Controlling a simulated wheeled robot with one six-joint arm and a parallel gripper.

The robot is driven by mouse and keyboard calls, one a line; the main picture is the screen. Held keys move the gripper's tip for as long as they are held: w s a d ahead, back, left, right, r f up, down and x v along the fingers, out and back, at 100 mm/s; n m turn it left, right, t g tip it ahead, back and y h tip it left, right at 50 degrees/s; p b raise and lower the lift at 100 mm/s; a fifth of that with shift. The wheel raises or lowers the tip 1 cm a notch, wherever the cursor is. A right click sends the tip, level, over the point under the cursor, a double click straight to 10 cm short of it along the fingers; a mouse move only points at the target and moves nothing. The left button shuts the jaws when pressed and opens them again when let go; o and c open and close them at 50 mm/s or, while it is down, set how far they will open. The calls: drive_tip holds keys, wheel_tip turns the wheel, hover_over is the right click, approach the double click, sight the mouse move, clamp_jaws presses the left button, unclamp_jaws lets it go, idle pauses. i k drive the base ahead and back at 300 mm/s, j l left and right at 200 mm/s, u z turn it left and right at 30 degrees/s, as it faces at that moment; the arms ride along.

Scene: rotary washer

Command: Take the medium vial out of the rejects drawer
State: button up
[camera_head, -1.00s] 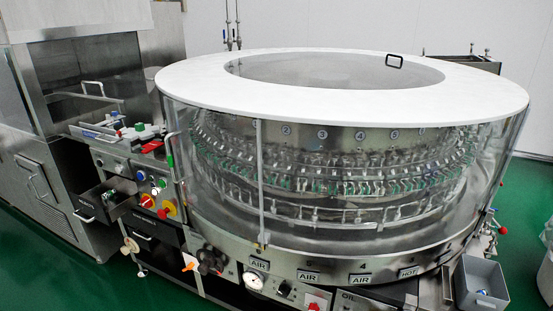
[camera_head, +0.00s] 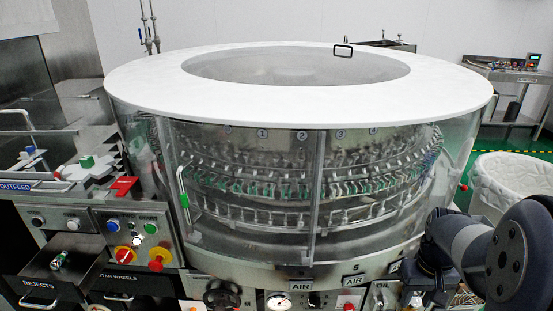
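The rejects drawer (camera_head: 38,292) is at the lower left, pulled out and open at the top, with a "REJECTS" label on its front. A small vial (camera_head: 60,260) with a greenish part lies inside it. Its size is hard to judge, and I cannot tell if other vials lie behind the drawer front. My arm shows at the lower right, far from the drawer. My gripper is not visible.
The round washer (camera_head: 290,150) with clear walls and a white top ring fills the middle. A control panel with knobs (camera_head: 155,257) stands right of the drawer. The star wheels drawer front (camera_head: 118,284) is beside it. A white lined bin (camera_head: 510,180) stands at the right.

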sight(55, 264)
drive_tip(key=j, duration=5)
drive_tip(key=i+j, duration=0.25)
drive_tip(key=i+j+u, duration=0.05)
drive_tip(key=i, duration=0.05)
